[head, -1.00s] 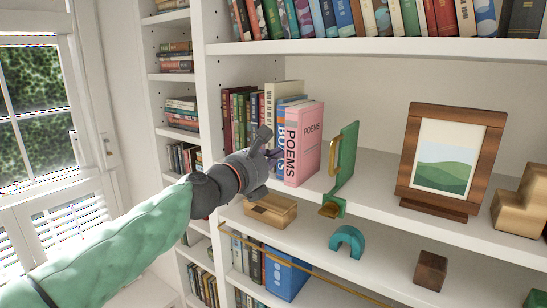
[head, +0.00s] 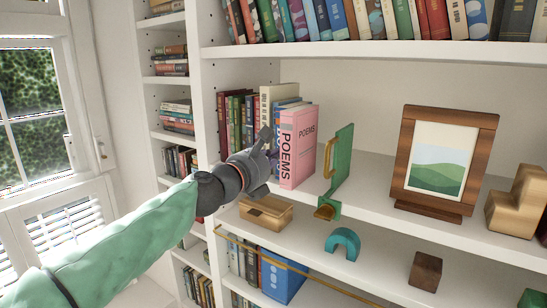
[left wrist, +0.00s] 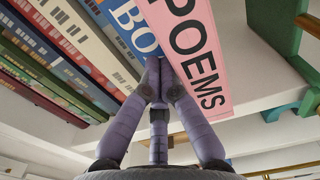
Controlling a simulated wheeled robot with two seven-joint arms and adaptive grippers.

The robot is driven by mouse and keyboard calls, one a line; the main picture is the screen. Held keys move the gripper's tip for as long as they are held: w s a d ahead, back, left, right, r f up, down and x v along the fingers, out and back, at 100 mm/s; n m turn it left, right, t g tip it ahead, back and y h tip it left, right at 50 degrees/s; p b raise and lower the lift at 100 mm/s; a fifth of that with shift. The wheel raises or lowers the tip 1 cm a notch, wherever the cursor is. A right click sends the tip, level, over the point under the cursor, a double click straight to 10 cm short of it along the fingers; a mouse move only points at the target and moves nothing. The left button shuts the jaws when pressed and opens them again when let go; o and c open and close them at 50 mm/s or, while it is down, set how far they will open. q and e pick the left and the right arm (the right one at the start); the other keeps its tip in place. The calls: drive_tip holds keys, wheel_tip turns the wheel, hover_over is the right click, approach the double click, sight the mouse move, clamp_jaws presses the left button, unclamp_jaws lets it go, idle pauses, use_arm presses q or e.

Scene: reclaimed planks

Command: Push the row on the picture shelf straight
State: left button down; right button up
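A row of upright books stands on the middle shelf. The pink POEMS book (head: 298,147) is at its right end, its spine forward of the books to its left. A blue book (left wrist: 127,22) stands directly left of it, then a cream book (head: 270,102) and several darker ones (head: 236,120). A green bookend (head: 343,157) with a brass handle stands right of the pink book, with a gap between. My left gripper (left wrist: 160,78) has its fingertips together at the blue book's spine, beside the pink book's lower spine. Contact is unclear. My right gripper is out of view.
A wooden picture frame (head: 446,163) and a stepped wooden block (head: 515,205) stand to the right on the same shelf. Below are a wooden box (head: 266,212), a teal arch (head: 343,243) and a dark cube (head: 425,271). Shelf between bookend and frame is clear.

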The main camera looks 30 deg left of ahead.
use_arm(q)
drive_tip(key=shift+w, duration=0.25)
drive_tip(key=shift+s, duration=0.15)
drive_tip(key=shift+s+a, duration=0.15)
drive_tip(key=shift+s, duration=1.7)
